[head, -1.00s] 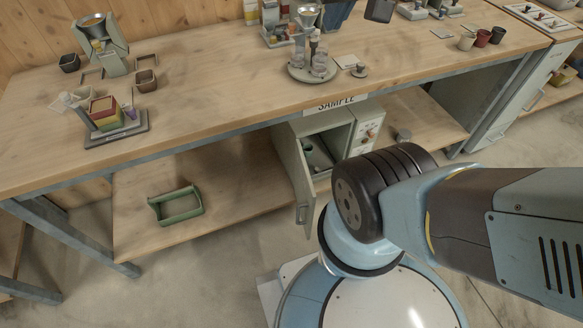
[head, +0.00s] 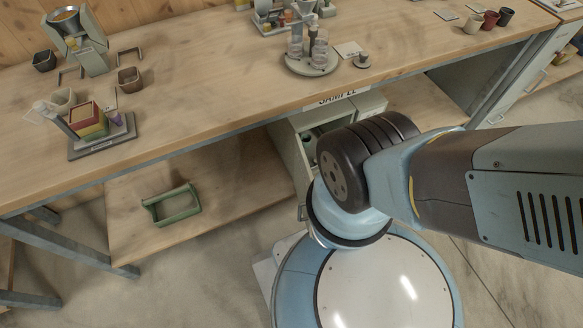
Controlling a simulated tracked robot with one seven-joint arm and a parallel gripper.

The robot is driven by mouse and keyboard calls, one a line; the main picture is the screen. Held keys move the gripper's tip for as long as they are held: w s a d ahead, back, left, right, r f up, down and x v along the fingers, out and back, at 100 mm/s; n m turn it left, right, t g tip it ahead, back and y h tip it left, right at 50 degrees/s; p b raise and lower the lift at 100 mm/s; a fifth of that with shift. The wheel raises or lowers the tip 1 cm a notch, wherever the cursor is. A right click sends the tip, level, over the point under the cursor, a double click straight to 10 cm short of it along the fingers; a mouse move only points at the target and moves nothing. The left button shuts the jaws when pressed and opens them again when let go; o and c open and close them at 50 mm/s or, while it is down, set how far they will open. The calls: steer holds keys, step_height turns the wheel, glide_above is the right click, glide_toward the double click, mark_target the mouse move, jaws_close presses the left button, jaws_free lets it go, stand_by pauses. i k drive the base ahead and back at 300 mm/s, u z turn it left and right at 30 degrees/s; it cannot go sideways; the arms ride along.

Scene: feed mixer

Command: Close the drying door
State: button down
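The drying door (head: 292,156) is a grey-green panel on the left side of a small cabinet (head: 369,104) under the bench, below the "SAMPLE" label. The door stands open and swung outward. Part of the dark interior (head: 308,143) shows beside it, with some contents too small to tell. My arm covers the lower right of the cabinet and much of the opening. A short piece of the door's handle shows at its lower edge. My gripper is not in view; only my arm's upper links show, so its state and its distance from the door are hidden.
The wooden bench (head: 215,110) runs across the view above the cabinet. A green tray (head: 172,206) sits on the lower shelf (head: 240,185). A round stand with glass vessels (head: 312,62) is on the bench. Bare floor (head: 215,268) lies in front of the shelf.

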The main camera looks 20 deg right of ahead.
mark_target(304, 176)
steer(key=z, duration=0.2)
steer(key=k, duration=0.95)
steer(key=u, duration=0.2)
